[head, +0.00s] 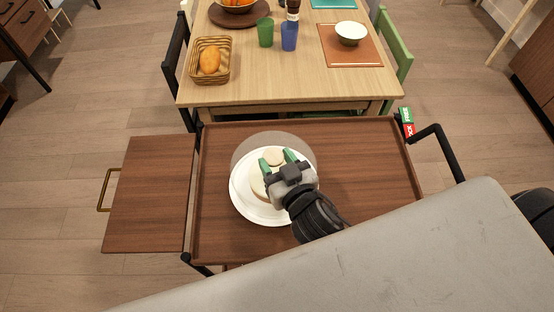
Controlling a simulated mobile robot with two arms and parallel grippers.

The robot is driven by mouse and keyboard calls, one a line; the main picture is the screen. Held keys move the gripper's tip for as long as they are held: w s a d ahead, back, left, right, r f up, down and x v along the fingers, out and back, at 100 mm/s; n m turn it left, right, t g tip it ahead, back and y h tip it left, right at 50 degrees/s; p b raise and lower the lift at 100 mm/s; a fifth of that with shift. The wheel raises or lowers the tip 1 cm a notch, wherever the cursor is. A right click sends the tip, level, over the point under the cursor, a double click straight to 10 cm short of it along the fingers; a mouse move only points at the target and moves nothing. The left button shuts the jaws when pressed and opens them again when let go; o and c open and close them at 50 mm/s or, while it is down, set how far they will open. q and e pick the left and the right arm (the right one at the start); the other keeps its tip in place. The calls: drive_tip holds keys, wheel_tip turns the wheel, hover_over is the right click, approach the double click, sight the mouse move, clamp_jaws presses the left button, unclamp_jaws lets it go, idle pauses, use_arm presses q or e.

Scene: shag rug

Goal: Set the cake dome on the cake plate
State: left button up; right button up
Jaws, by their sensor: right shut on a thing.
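The cake dome (244,151) is a clear, greyish cover with a pale round knob (274,157). My right gripper (277,160), with green fingers, is shut on the knob. The white cake plate (247,210) lies on the brown trolley top, and a pale cake (258,186) shows on it, partly behind my gripper. In the picture the dome overlaps the plate and reaches past its far edge. The dome's lower rim is hard to see, so I cannot tell whether it touches the plate. My left gripper is not in view.
The trolley top (375,165) has free room right of the plate, and its side leaf (150,190) is clear. Beyond stands a dining table (270,92) with a bread basket (224,77), green cup (265,33), blue cup (289,38) and white bowl (350,34).

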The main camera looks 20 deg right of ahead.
idle(0.3)
drive_tip(key=shift+f+b, duration=0.4)
drive_tip(key=shift+f, duration=0.2)
idle(0.4)
drive_tip(key=o, duration=0.8)
drive_tip(key=shift+v, duration=2.6)
drive_tip(key=shift+b+v, duration=0.75)
drive_tip(key=shift+v, duration=2.15)
drive_tip(key=shift+f, duration=0.1)
